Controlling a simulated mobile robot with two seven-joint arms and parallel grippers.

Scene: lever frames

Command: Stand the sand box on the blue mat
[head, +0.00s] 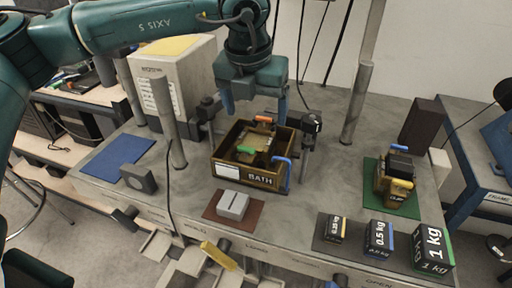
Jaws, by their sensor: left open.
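The blue mat (118,157) lies flat at the left of the grey bench, with a small grey block with a round face (138,178) at its front right edge. No box is clearly lettered as sand. An open brown crate lettered BATH (228,172) stands mid-bench. Inside it sits a tan-topped box (258,140) with a green and an orange handle, partly hidden by the crate walls; it may be the sand box. My left gripper (255,103) is open, fingers down, above the crate's back part, apparently holding nothing. My right gripper is out of view.
A large pale box with a yellow top (172,92) and grey posts (168,122) stand behind. A brown mat (212,211) bears a grey block; a green mat (408,208) bears a handled box.

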